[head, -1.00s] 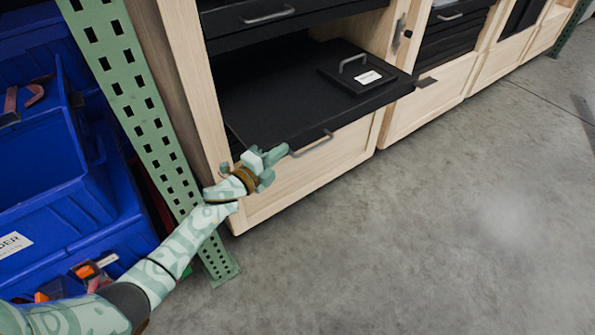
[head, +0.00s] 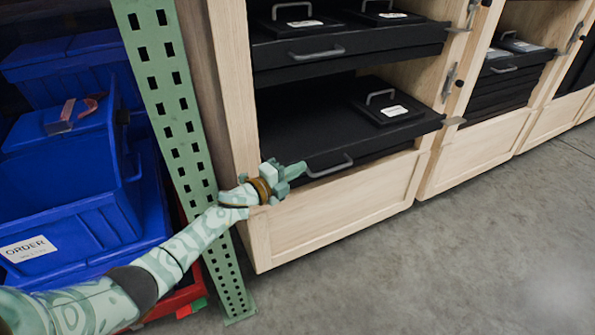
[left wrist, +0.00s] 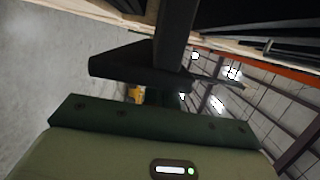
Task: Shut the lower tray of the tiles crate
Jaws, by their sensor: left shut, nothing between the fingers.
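The wooden tiles crate (head: 345,213) stands in the middle of the head view. Its black lower tray (head: 300,128) sticks out a little past the front posts, with a grey bar handle (head: 328,167) on its front. A black lid-like box with a handle and white label (head: 395,111) sits on the tray's right part. My left gripper (head: 298,170) is shut and empty, with its tips at the left end of the handle, close to the tray front. Whether they touch is hard to tell. The left wrist view shows dark gripper parts (left wrist: 150,65) close up. My right gripper is out of view.
A black upper tray (head: 350,45) with its own handle is above, also projecting. Metal latches (head: 448,82) are on the right post. A green perforated upright (head: 185,140) and blue bins (head: 70,200) stand left. Concrete floor (head: 440,270) in front is clear.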

